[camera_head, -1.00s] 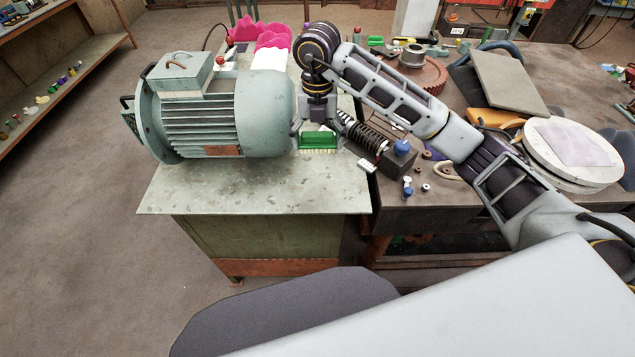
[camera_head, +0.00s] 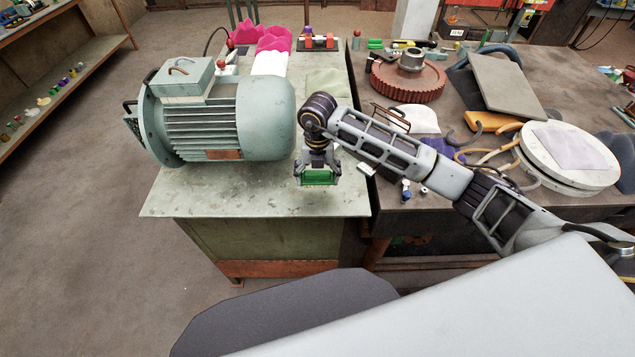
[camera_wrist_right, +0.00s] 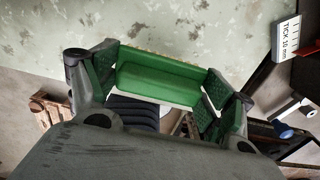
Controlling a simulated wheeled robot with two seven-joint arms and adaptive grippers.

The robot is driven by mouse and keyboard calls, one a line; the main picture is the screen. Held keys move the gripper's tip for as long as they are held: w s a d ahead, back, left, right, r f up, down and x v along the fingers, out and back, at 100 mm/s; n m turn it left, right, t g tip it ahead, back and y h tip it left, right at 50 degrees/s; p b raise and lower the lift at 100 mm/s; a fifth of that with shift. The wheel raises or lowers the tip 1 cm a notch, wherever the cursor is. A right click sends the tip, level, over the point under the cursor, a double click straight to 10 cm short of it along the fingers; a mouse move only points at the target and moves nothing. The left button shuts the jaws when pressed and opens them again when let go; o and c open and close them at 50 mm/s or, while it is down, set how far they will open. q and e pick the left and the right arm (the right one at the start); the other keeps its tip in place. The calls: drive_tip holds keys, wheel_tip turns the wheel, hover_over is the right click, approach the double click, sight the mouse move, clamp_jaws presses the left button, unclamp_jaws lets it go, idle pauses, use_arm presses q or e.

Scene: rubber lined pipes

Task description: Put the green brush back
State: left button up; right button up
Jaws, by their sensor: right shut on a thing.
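The green brush (camera_head: 319,178) is a small green block with a pale bristle edge. My right gripper (camera_head: 317,171) is shut on it, one finger at each end, over the front right part of the pale green metal table (camera_head: 250,203). In the right wrist view the brush (camera_wrist_right: 158,78) lies across between the two fingers (camera_wrist_right: 160,82). The speckled tabletop shows beyond it. How high the brush is above the table is hard to tell. My left gripper is not in view.
A large grey-green motor (camera_head: 215,115) stands left of my right gripper. The dark bench (camera_head: 500,210) to the right holds a red gear (camera_head: 407,82), round pale discs (camera_head: 570,155) and small parts. The front strip of the pale green table is clear.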

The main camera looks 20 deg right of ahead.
sight(317, 183)
idle(0.3)
drive_tip(key=shift+f, duration=1.95)
drive_tip(key=shift+f, duration=0.15)
drive_tip(key=o, duration=0.9)
drive_tip(key=shift+r, duration=0.25)
wheel_tip(317, 183, up, 12)
drive_tip(key=shift+f+b, duration=0.1)
drive_tip(key=shift+b, duration=0.55)
